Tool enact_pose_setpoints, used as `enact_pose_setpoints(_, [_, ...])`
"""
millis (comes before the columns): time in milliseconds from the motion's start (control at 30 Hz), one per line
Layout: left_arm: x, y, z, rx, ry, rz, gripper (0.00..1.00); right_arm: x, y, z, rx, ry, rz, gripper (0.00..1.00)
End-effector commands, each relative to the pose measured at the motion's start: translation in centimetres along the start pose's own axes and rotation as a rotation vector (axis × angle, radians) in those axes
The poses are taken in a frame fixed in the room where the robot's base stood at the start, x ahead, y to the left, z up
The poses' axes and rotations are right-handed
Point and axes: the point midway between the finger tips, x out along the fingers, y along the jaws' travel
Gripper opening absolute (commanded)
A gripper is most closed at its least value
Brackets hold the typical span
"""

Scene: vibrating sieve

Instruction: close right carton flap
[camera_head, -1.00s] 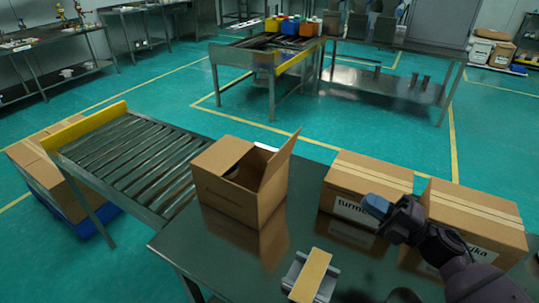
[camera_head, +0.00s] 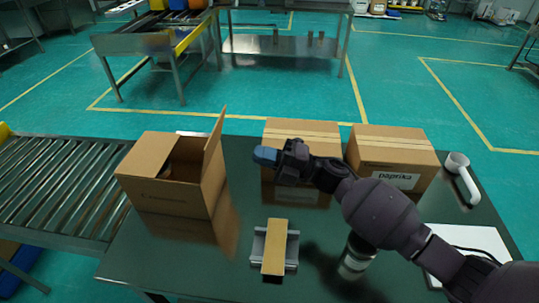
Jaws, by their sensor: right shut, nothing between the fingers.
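The open carton (camera_head: 165,192) stands on the dark metal table at the left. Its right flap (camera_head: 214,142) stands up, leaning slightly outward to the right at the top. The left flap (camera_head: 147,152) lies folded in over the opening, and a gap between the flaps shows a dark inside. My right gripper (camera_head: 264,155) is shut and empty. It is to the right of the right flap, apart from it, with its blue fingertips pointing left. My left gripper is not in view.
Two taped cartons (camera_head: 302,132), one labelled paprika (camera_head: 396,180), stand behind my right arm. A tape dispenser (camera_head: 275,248) sits at the table's front. A roller conveyor (camera_head: 60,195) adjoins at left. A jar (camera_head: 357,254), white scanner (camera_head: 462,180) and paper (camera_head: 470,247) lie right.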

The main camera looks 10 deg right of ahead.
Motion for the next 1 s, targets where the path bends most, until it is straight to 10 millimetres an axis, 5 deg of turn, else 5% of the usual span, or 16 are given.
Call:
enact_pose_setpoints(500, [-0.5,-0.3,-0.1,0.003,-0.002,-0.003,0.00,8.3,0.1,0.0,0.001,0.001,0.001,0.00])
enact_pose_setpoints(1000, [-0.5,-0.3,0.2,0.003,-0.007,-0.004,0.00,9.6,0.0,0.0,0.001,-0.001,0.000,0.00])
